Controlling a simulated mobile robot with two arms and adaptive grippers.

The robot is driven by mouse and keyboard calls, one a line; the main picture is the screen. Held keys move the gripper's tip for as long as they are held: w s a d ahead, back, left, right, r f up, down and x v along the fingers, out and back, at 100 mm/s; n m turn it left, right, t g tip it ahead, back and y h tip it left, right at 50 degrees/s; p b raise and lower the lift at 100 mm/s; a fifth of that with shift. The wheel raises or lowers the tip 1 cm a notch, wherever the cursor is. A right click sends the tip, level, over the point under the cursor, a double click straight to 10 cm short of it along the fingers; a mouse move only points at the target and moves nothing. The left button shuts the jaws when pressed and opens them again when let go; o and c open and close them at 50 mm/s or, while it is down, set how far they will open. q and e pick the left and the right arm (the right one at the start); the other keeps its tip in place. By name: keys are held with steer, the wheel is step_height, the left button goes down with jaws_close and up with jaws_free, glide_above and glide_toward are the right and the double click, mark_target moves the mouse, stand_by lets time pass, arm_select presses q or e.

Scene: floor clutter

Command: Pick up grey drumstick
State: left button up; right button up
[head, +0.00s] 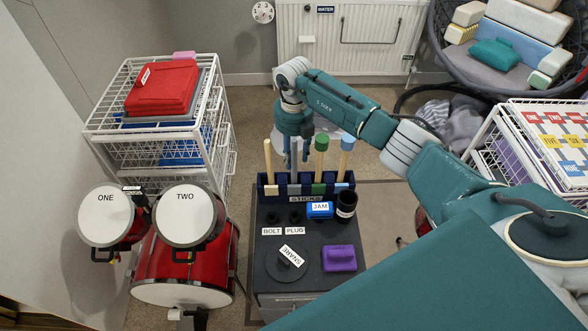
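A dark holder labelled STICKS (306,199) stands at the back of a dark-topped cart, with several drumsticks upright in it. A pale wood stick (268,165) is at the left, a green-topped one (320,160) and a blue-topped one (345,158) at the right. A greyish stick (293,168) stands between the pale and green ones, its top hidden by my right gripper. My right gripper (295,156) points down over that stick, its fingers around or beside it; I cannot tell whether they touch it. My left gripper is not in view.
The cart top (300,232) holds a blue JAM item (320,210), a black cup (346,205), a SNARE disc (289,266) and a purple block (339,258). Drums (184,262) and a white wire rack (215,150) stand left. A basket chair (440,60) is at back right.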

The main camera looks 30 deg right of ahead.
jaws_close()
